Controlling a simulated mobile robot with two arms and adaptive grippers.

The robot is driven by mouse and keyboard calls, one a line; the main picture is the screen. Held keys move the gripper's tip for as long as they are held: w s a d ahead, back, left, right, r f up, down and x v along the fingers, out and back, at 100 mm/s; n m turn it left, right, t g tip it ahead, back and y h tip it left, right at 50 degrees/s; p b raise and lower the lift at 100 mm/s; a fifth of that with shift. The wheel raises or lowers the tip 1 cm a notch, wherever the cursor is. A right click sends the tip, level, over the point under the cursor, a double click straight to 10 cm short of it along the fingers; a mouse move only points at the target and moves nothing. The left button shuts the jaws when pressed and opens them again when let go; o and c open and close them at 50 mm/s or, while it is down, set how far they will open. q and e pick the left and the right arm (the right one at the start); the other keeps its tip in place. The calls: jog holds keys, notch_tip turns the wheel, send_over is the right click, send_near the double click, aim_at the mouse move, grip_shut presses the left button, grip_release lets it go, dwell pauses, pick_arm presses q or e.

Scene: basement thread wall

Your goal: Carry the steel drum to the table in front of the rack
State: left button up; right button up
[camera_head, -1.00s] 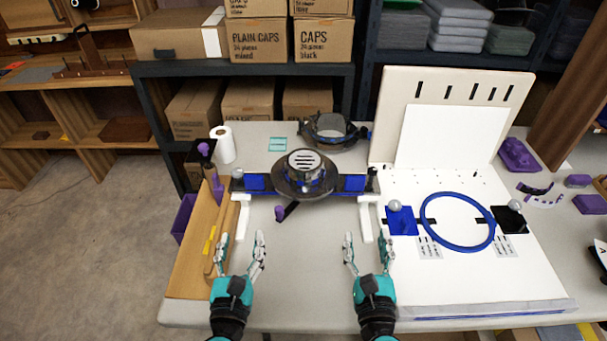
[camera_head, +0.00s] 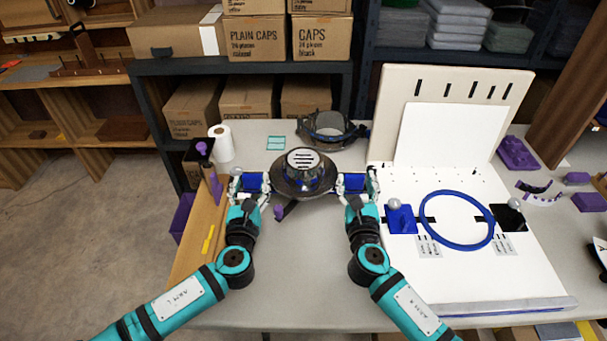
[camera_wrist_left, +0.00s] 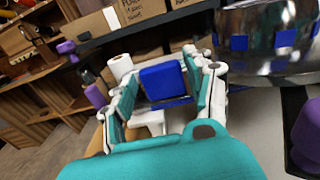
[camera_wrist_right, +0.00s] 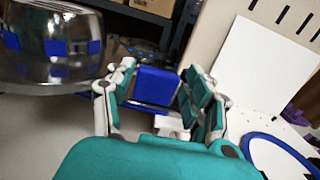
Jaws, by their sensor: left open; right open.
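The steel drum (camera_head: 303,173) is a round shiny body with blue squares and a slotted top, midway along a dark bar with a blue grip block on each side. It also shows in the left wrist view (camera_wrist_left: 268,38) and the right wrist view (camera_wrist_right: 50,42). My left gripper (camera_head: 250,184) is open, its fingers either side of the left blue block (camera_wrist_left: 164,82). My right gripper (camera_head: 357,184) is open, its fingers either side of the right blue block (camera_wrist_right: 156,84). Whether the fingers touch the blocks is not clear. The table (camera_head: 300,270) lies beneath.
A dark rack (camera_head: 250,68) with cardboard boxes stands behind. A white roll (camera_head: 222,144) and a wooden tray (camera_head: 192,245) are at the left. A dark ring-shaped piece (camera_head: 330,128) lies behind the drum. A white board with a blue ring (camera_head: 457,246) is at the right.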

pick_arm(q)
jog(key=shift+w, duration=0.5)
pick_arm(e)
jog(key=shift+w, duration=0.5)
pick_arm(q)
grip_shut()
pick_arm(e)
grip_shut()
pick_arm(q)
jog(key=shift+w+r, duration=0.1)
jog(key=shift+r, duration=0.25)
pick_arm(e)
jog(key=shift+w+r, duration=0.1)
jog(key=shift+r, duration=0.25)
